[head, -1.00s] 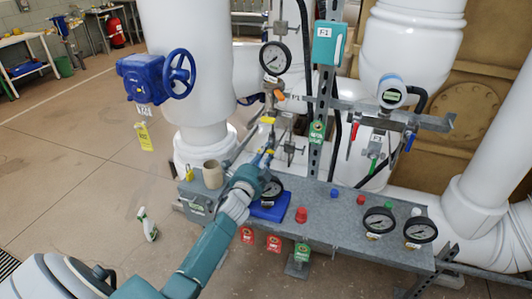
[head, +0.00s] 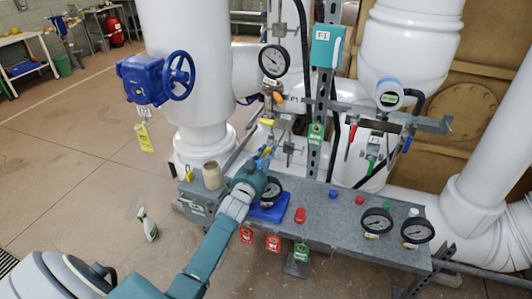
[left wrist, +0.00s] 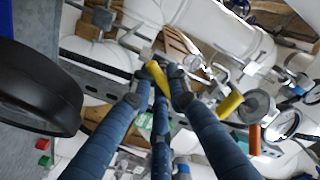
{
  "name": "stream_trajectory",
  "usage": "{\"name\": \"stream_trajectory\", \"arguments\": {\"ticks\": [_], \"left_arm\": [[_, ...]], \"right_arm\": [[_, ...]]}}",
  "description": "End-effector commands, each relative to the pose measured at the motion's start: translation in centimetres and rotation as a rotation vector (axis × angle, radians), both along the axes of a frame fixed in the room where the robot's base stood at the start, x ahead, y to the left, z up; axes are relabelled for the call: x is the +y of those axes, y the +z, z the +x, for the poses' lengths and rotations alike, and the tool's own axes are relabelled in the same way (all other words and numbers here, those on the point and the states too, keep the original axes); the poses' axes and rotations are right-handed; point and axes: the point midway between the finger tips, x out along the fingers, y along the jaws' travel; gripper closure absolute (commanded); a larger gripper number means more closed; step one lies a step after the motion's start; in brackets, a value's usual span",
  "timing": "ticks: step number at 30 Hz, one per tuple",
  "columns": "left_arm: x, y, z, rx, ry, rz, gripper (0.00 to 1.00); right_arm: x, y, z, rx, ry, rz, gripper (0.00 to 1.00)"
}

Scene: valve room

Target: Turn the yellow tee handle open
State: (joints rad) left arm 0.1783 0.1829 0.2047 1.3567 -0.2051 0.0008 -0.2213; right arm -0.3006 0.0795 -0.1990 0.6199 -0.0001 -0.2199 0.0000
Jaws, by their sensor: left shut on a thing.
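My left gripper (head: 266,154) reaches up to the pipework behind the grey bench. In the left wrist view its blue fingers (left wrist: 158,86) are closed around a small yellow handle (left wrist: 158,76), which I take to be the tee handle. The handle sticks out slantwise between the fingertips, and its stem is partly hidden by them. In the head view the fingers mostly cover it. A second yellow grip (left wrist: 229,104) lies to the right in the wrist view, apart from the fingers; it seems to be the yellow one (head: 267,122) above my gripper in the head view. My right gripper is not seen.
An orange handle (head: 279,97) and a pressure gauge (head: 273,61) are above my gripper. The grey bench (head: 335,228) carries a loose gauge, a beige cup (head: 212,175) and coloured caps. A blue handwheel (head: 178,76) stands at left. The floor at left is mostly clear.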

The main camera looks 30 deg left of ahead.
Motion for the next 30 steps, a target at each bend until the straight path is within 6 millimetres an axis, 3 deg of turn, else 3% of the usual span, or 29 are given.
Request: {"name": "stream_trajectory", "arguments": {"ticks": [15, 30], "left_arm": [[-0.11, 0.01, -0.03, -0.096, 0.000, -0.418, 1.00], [-0.12, -0.02, -0.03, -0.130, 0.001, -0.565, 1.00]], "right_arm": [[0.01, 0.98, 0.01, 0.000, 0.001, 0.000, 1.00], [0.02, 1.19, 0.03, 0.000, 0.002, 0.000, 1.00]]}}
